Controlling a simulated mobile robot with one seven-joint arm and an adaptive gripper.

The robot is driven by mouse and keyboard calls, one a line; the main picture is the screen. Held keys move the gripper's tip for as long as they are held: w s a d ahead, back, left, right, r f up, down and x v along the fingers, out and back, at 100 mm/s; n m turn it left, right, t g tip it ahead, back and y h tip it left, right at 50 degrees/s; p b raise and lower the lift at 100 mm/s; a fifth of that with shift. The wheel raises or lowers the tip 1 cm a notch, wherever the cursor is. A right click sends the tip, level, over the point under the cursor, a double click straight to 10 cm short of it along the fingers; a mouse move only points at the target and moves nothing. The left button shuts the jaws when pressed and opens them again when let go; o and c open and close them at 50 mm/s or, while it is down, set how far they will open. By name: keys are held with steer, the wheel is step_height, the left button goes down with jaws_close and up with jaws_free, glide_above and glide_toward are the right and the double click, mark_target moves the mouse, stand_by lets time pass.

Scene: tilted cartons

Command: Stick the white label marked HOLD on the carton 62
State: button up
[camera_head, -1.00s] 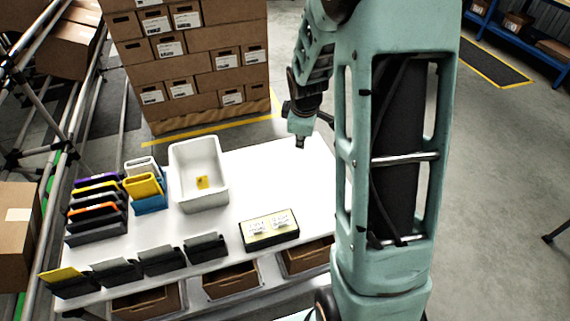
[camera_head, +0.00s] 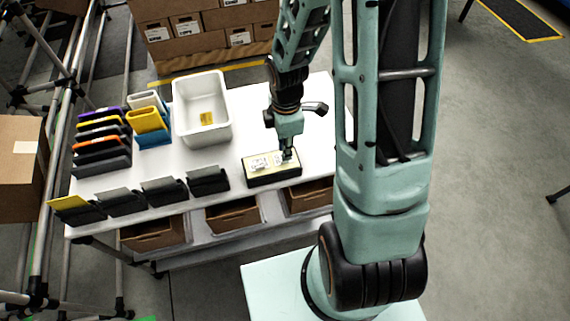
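A shallow black-edged tray with a yellow top (camera_head: 258,180) lies on the white table near its front right. White labels (camera_head: 259,162) lie on it; their print is too small to read, so I cannot tell which says HOLD. My gripper (camera_head: 287,155) points down at the right part of this tray, over or touching the label there, and partly hides it. I cannot see whether its fingers are open or shut. Brown cartons (camera_head: 233,215) sit tilted below the table's front edge. No number 62 is readable on any carton.
A white bin (camera_head: 203,140) with a yellow tag stands behind the tray. Dark holders (camera_head: 122,201) line the table's front left, and coloured folders (camera_head: 101,140) stand behind them. Stacked cartons (camera_head: 190,45) rise behind the table. A large carton (camera_head: 18,170) is at far left.

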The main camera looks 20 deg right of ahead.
step_height(320, 180, down, 5)
steer(key=b, duration=0.3)
steer(key=shift+r, duration=0.15)
jaws_close()
steer(key=shift+r, duration=0.15)
step_height(320, 180, up, 7)
steer(key=p, duration=0.6)
steer(key=shift+p, duration=0.3)
stand_by(0.8)
stand_by(0.3)
